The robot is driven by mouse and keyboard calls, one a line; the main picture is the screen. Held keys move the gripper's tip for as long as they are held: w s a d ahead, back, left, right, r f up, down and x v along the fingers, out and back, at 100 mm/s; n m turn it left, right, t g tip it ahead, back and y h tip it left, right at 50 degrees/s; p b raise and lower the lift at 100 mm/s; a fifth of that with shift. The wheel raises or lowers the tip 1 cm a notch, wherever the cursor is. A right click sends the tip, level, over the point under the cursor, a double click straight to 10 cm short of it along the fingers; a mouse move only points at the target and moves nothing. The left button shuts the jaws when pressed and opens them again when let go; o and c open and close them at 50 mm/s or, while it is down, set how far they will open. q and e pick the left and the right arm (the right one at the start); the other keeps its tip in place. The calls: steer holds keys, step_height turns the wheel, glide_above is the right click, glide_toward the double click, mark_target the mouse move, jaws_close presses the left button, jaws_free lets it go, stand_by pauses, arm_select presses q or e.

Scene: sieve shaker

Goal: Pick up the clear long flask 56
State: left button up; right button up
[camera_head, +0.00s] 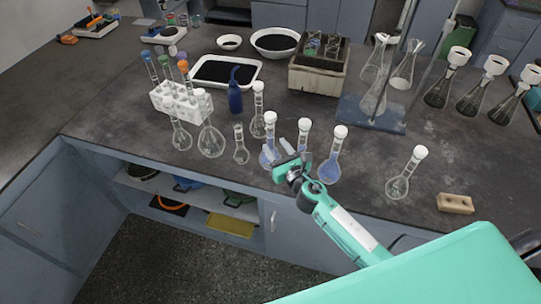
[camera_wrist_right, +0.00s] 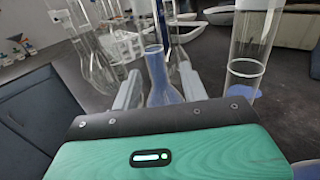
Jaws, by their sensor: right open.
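Several clear long-necked flasks stand upright on the dark bench, among them a white-capped one (camera_head: 211,143), a small one (camera_head: 241,156), a taller one behind (camera_head: 258,123) and one at the right (camera_head: 397,187). I cannot read a number 56 on any. Three flasks with blue liquid stand near the front edge, including one at the right of my gripper (camera_head: 329,170). My right gripper (camera_head: 291,150) is open at the bench's front edge. In the right wrist view a blue-liquid flask (camera_wrist_right: 160,80) shows between its fingers (camera_wrist_right: 158,92); contact is unclear. My left gripper is out of view.
A white tube rack (camera_head: 183,104) stands at the left. A blue wash bottle (camera_head: 235,95), a dark-filled tray (camera_head: 224,72) and a box (camera_head: 318,79) are behind. A stand base (camera_head: 385,121) and a small wooden block (camera_head: 455,203) are at the right.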

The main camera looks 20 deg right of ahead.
mark_target(272, 142)
steer(key=w, duration=0.2)
steer(key=w+a, duration=0.1)
steer(key=shift+w+r, duration=0.1)
steer(key=shift+w, duration=0.3)
jaws_close()
steer(key=shift+r, duration=0.15)
